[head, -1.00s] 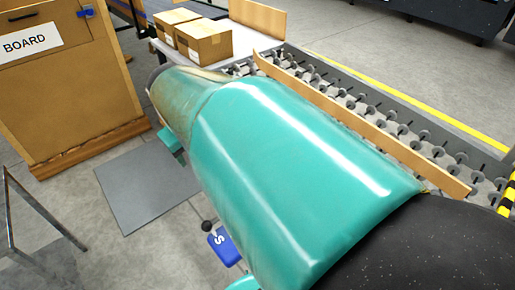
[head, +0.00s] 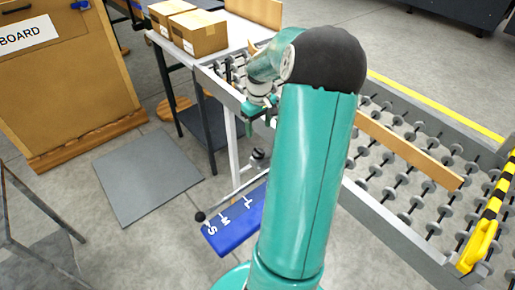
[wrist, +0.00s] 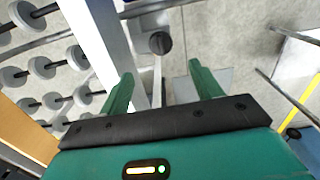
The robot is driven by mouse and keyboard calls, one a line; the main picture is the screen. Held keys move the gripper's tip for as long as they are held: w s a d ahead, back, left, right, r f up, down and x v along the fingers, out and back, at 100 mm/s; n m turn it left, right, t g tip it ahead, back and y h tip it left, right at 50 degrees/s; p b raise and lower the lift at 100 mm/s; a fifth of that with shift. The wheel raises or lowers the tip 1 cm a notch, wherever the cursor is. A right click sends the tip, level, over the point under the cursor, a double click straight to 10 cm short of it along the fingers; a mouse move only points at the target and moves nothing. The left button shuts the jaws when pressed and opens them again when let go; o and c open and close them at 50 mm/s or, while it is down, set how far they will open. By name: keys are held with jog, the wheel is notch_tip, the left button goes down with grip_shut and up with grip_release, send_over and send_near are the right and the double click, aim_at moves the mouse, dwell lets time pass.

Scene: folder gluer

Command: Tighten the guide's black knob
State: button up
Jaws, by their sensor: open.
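A round black knob (wrist: 160,43) shows in the wrist view, just beyond and between my fingertips, with a pale bar running from it toward me. In the head view a dark knob (head: 258,154) sits by the conveyor's side, below my gripper (head: 259,122). My gripper also shows in the wrist view (wrist: 160,72); its two green fingers are apart and empty, and appear clear of the knob. A blue plate (head: 236,222) marked S, M, L lies below, with a thin rod along it ending in a black ball (head: 200,216) near S.
The roller conveyor (head: 400,215) with a wooden rail (head: 410,150) runs along the right. A table (head: 235,40) with two cartons (head: 198,34) stands behind. A brown board bin (head: 70,90) is at left. A grey floor plate (head: 147,175) and open floor lie between.

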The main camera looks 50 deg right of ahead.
aim_at(258, 150)
notch_tip(258, 150, down, 11)
jog(key=shift+a+f, duration=0.1)
jog(key=shift+f, duration=0.1)
jog(key=c, duration=1)
jog(key=shift+o, duration=0.2)
